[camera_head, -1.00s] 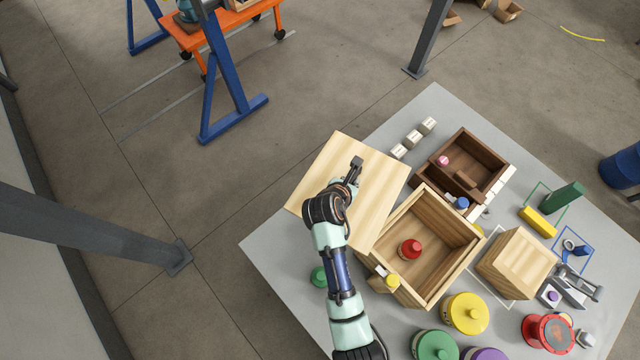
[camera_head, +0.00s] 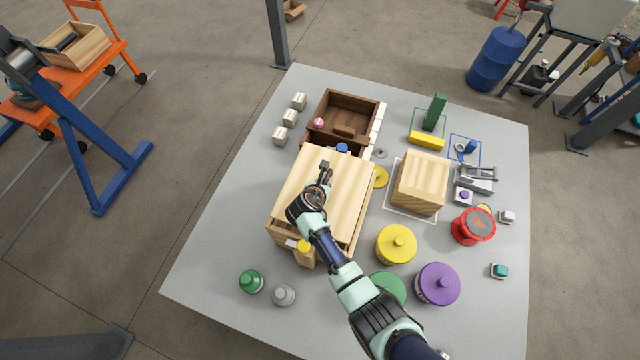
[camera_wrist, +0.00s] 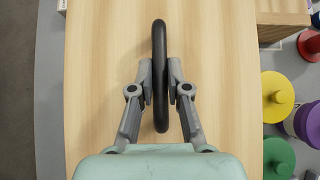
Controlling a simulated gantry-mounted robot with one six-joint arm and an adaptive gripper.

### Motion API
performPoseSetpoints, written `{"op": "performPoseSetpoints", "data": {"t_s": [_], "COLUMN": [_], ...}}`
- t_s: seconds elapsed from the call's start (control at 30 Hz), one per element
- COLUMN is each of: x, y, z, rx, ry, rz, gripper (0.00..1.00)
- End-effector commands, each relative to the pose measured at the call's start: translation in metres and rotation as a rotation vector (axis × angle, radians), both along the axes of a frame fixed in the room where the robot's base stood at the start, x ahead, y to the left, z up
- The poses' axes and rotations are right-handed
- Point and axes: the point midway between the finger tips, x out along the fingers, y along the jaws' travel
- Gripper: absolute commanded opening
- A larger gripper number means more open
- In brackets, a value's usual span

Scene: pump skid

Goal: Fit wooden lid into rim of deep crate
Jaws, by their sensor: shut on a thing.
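The wooden lid (camera_head: 341,184) is a flat, light square board with a dark handle on top. It lies over the open top of the deep crate (camera_head: 290,242) and covers most of it. The crate's front and right walls show below the lid; whether the lid sits inside the rim cannot be told. My gripper (camera_head: 322,178) is above the lid, shut on its handle. In the wrist view my gripper (camera_wrist: 160,85) has a finger on each side of the black handle (camera_wrist: 160,70), and the lid (camera_wrist: 230,80) fills most of the picture.
A dark open box (camera_head: 345,108) stands behind the crate. A wooden block (camera_head: 420,183) stands to the right. Yellow (camera_head: 396,244) and purple (camera_head: 437,284) round containers stand at front right. Green (camera_head: 251,281) and grey (camera_head: 284,295) pieces lie at front left.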

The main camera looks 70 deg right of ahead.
Motion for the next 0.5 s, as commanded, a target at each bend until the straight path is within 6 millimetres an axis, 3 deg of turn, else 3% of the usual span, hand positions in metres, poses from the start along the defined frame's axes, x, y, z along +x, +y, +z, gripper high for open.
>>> {"op": "performPoseSetpoints", "data": {"t_s": [0.17,0.5], "x": [0.001,0.001], "y": [0.0,0.0], "z": [-0.007,-0.045], "rx": [-0.002,-0.001], "ry": [-0.002,-0.001], "rz": [0.001,0.001], "gripper": [0.0,0.0]}}
